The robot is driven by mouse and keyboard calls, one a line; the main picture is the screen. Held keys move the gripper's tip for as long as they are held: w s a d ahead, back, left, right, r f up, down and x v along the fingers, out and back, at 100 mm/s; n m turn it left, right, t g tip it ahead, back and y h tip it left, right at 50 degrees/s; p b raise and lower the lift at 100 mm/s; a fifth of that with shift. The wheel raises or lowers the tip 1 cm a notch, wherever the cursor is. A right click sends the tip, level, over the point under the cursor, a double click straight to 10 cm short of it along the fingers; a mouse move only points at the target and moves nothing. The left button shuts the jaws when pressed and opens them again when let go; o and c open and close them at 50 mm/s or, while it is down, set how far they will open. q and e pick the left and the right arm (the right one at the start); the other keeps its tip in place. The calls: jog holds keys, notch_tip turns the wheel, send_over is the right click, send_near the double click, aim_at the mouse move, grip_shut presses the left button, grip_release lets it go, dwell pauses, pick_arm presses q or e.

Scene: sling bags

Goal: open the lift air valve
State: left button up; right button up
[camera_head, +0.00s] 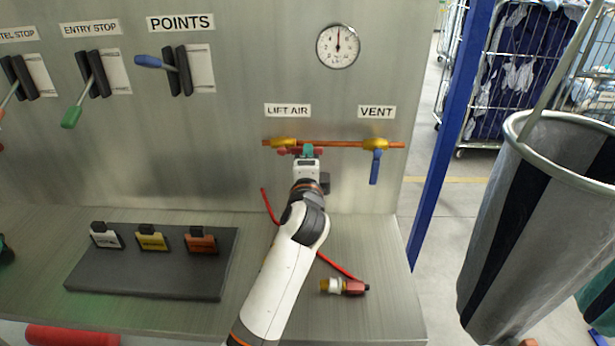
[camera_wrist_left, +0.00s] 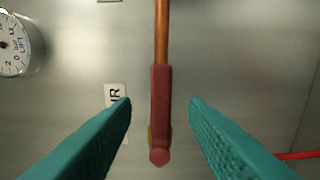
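The lift air valve has a yellow body (camera_head: 283,142) on a copper pipe (camera_head: 335,144), under the LIFT AIR label (camera_head: 287,110). Its red handle (camera_head: 283,151) lies along the pipe, partly hidden by my gripper. In the left wrist view the red handle (camera_wrist_left: 160,100) runs in line with the pipe (camera_wrist_left: 162,30). My left gripper (camera_head: 308,151) is at the handle. Its teal fingers (camera_wrist_left: 160,101) are open on either side of the handle, with a gap on each side. My right gripper is not in view.
The vent valve's blue handle (camera_head: 375,167) hangs down to the right. A gauge (camera_head: 338,46) is above. A red hose with a fitting (camera_head: 344,286) lies on the shelf, near a black tray (camera_head: 150,270) with three tags. A blue post (camera_head: 450,130) and a hanging bag (camera_head: 540,220) stand right.

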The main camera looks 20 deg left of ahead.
pick_arm(q)
jog(key=v, duration=0.5)
jog(key=shift+s+b, duration=0.3)
jog(key=shift+b, duration=0.05)
jog(key=shift+d, duration=0.1)
